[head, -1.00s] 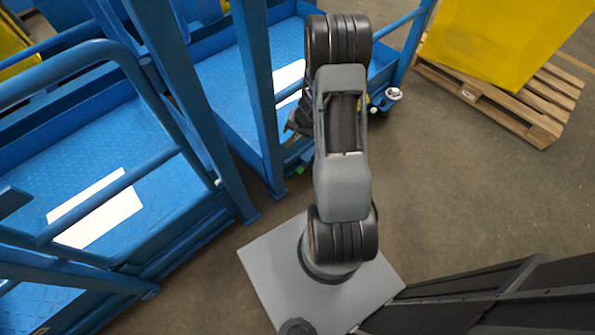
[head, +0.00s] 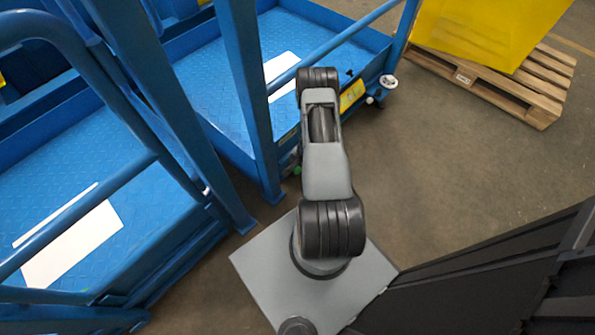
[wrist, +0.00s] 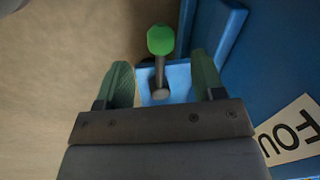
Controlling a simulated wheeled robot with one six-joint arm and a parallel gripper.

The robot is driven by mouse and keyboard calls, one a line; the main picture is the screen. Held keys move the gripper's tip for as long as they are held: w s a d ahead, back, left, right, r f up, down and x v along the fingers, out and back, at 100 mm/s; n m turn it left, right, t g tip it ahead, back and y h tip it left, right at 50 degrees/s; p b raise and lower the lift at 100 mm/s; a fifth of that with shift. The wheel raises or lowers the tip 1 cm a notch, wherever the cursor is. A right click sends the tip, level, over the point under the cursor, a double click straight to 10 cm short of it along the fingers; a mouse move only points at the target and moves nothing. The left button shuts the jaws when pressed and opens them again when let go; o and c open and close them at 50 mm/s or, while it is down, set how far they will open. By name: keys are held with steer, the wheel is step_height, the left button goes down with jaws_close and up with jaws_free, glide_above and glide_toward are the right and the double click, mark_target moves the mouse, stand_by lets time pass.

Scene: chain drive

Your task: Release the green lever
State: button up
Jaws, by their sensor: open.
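The green lever (wrist: 160,40) shows in the wrist view as a green knob on a thin grey rod, rising from a small blue bracket (wrist: 178,75). My gripper (wrist: 162,75) is open, one finger on each side of the rod's line. The knob appears just beyond the fingertips, roughly centred between them. Neither finger visibly touches it. In the head view a small green spot (head: 297,170) shows beside my arm, low on the blue frame; it seems to be the lever. My gripper is hidden behind my arm there.
Blue lift platforms with rails and posts (head: 250,100) stand at the left, close to my arm. A label with black letters (wrist: 290,130) is on the blue surface. A yellow bin (head: 490,30) rests on a wooden pallet (head: 490,85) at the upper right.

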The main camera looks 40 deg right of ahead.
mark_target(298, 169)
steer(key=shift+w+a+f+b, duration=0.1)
steer(key=shift+w+f+b, duration=0.1)
steer(key=shift+f, duration=0.65)
steer(key=shift+w+a+f+b, duration=0.1)
steer(key=shift+w+f+b, duration=0.1)
steer(key=shift+f, duration=0.65)
steer(key=shift+w+f+b, duration=0.1)
steer(key=shift+f+b, duration=0.1)
steer(key=shift+f, duration=0.65)
steer(key=shift+c, duration=0.2)
jaws_close()
